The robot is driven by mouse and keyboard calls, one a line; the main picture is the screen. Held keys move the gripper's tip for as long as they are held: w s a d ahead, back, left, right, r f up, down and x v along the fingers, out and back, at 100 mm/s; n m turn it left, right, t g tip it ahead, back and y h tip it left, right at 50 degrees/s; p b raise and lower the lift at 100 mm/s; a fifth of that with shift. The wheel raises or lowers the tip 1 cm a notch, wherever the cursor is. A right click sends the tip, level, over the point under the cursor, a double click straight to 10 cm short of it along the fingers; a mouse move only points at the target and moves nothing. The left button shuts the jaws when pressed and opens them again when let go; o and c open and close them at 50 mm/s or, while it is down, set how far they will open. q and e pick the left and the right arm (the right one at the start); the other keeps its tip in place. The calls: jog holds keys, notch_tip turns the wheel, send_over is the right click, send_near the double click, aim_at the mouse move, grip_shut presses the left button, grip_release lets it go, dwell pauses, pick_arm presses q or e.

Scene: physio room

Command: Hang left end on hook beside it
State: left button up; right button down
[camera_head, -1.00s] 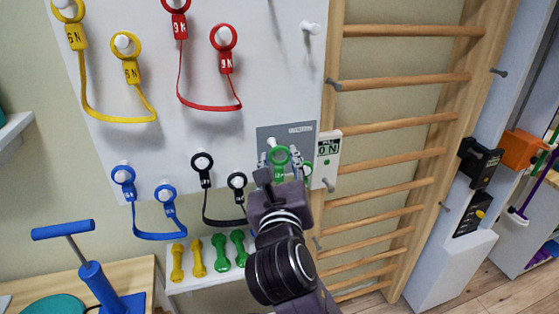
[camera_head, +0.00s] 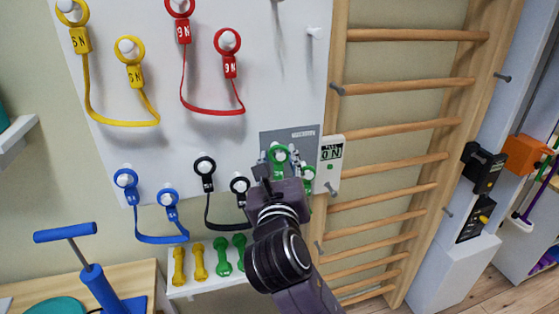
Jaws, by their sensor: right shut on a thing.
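My right gripper (camera_head: 279,170) is at the lower right of the white wall board, in front of a grey panel (camera_head: 290,136). It is shut on a green ring (camera_head: 279,150), the left end of a green band. A second green ring (camera_head: 308,173) shows just right of the gripper, lower down. The strap between them is mostly hidden by my gripper and arm. Any hook behind the held ring is hidden, so I cannot tell whether the ring is over one. My left gripper is not in view.
A black band (camera_head: 207,185) hangs close left of my gripper, with a blue band (camera_head: 162,239) further left. Yellow (camera_head: 122,124) and red (camera_head: 211,110) bands hang above. A display (camera_head: 330,154) reads 0 N at right, beside wooden wall bars (camera_head: 405,128). Dumbbells (camera_head: 222,257) lie below.

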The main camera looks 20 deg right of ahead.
jog(key=shift+w+r, duration=0.1)
jog(key=shift+w, duration=0.25)
jog(key=shift+f, duration=0.45)
dwell(0.4)
jog(key=c, duration=1.1)
grip_release()
jog(key=s, duration=0.8)
